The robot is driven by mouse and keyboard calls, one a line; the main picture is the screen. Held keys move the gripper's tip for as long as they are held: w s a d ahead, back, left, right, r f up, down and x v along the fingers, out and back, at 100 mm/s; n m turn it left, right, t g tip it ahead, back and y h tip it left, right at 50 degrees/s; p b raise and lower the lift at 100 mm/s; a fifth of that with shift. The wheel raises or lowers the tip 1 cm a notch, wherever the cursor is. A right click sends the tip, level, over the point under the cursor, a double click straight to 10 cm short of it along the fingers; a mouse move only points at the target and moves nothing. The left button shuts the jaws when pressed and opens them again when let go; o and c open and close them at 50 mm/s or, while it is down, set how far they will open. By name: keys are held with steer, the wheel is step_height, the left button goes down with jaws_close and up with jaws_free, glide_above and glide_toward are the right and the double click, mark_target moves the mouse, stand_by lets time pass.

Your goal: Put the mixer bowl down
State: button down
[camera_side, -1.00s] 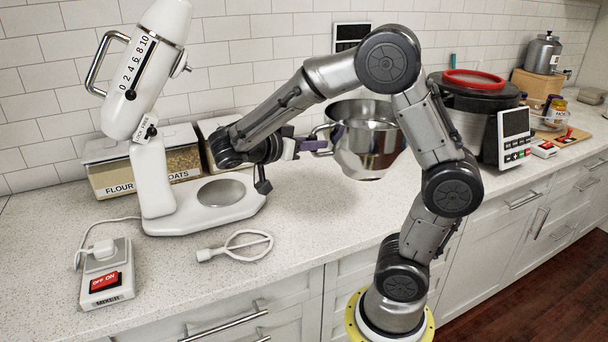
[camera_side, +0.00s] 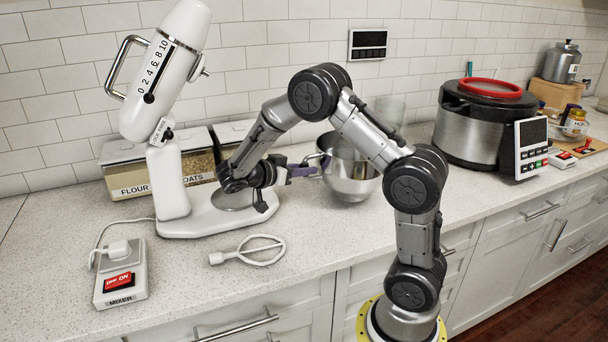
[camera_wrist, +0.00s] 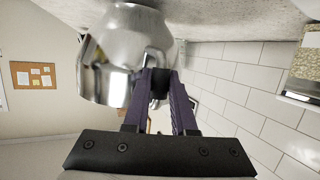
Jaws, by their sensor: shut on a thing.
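The shiny metal mixer bowl (camera_side: 350,176) is upright at the middle of the counter, partly behind my arm. Its base looks at or very close to the countertop; I cannot tell whether it touches. My gripper (camera_side: 314,168), with purple fingers, is shut on the bowl's handle at its left side. In the wrist view the bowl (camera_wrist: 128,55) fills the upper left and the fingers (camera_wrist: 160,85) close around its handle. The white stand mixer (camera_side: 168,130) is at the left with its head tilted up and its base empty of a bowl.
A white whisk (camera_side: 250,250) lies on the counter in front. A mixer switch box (camera_side: 121,274) is at front left. Flour and oats containers (camera_side: 140,174) stand behind the mixer. A large red-rimmed cooker (camera_side: 487,125) stands to the right. The counter (camera_side: 330,228) in front of the bowl is clear.

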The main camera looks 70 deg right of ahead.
steer(key=shift+f, duration=0.65)
steer(key=c, duration=0.7)
jaws_free()
steer(key=shift+f, duration=0.1)
steer(key=shift+c, duration=0.2)
